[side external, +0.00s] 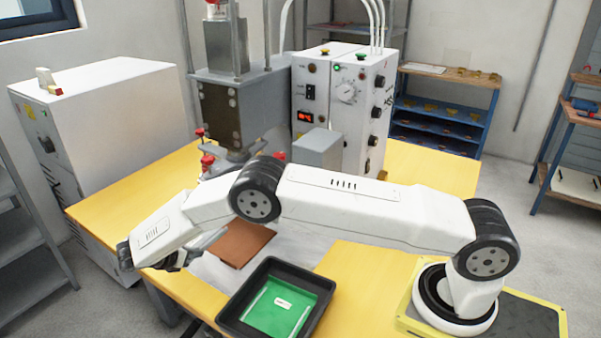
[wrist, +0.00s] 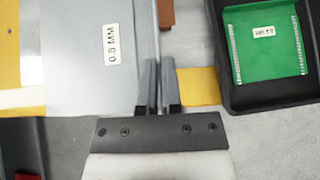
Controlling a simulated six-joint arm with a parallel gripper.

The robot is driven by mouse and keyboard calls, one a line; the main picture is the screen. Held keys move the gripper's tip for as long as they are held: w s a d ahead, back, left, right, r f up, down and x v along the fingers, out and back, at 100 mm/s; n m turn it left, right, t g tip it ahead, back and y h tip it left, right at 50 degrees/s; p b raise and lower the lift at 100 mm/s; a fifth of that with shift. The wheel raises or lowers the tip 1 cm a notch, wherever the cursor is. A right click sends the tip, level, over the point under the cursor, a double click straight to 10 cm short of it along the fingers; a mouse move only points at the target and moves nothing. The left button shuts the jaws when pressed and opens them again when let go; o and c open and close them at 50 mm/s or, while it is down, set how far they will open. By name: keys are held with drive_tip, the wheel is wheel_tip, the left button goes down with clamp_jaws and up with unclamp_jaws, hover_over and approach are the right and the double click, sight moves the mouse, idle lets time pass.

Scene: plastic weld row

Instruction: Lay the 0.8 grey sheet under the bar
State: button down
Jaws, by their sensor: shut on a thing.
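The grey sheet (wrist: 75,65) carries a white "0.8 MM" label and fills the left of the wrist view. My gripper (wrist: 157,68) is shut on its right edge, with the sheet extending to the left of the fingers. In the side view, my wrist is at the front left of the table, and my arm hides most of the sheet and the fingers. The press (side external: 222,105) stands at the back middle of the table. Its bar cannot be made out clearly behind my arm, so whether any sheet lies under it cannot be told.
A black tray (side external: 236,322) holding a green labelled sheet (side external: 275,307) stands at the front; it also shows in the wrist view (wrist: 236,98). A brown sheet (side external: 240,243) lies behind the tray. A white control cabinet (side external: 338,115) stands beside the press. Yellow table (side external: 345,270) is clear right of the tray.

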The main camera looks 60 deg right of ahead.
wheel_tip(320, 180, down, 7)
drive_tip(key=shift+f, duration=0.1)
drive_tip(key=shift+d+f, duration=0.1)
drive_tip(key=shift+d, duration=0.05)
idle(0.3)
drive_tip(key=shift+d+r+x, duration=0.1)
drive_tip(key=shift+r+x, duration=0.05)
drive_tip(key=shift+x, duration=1.1)
drive_tip(key=shift+d+r+x, duration=0.1)
drive_tip(key=shift+x, duration=1.2)
drive_tip(key=shift+d+f, duration=0.15)
drive_tip(key=shift+d, duration=0.1)
drive_tip(key=shift+d+f, duration=0.15)
drive_tip(key=shift+d, duration=5.75)
drive_tip(key=shift+f, duration=1.05)
drive_tip(key=shift+f, duration=0.15)
drive_tip(key=c, duration=0.7)
unclamp_jaws()
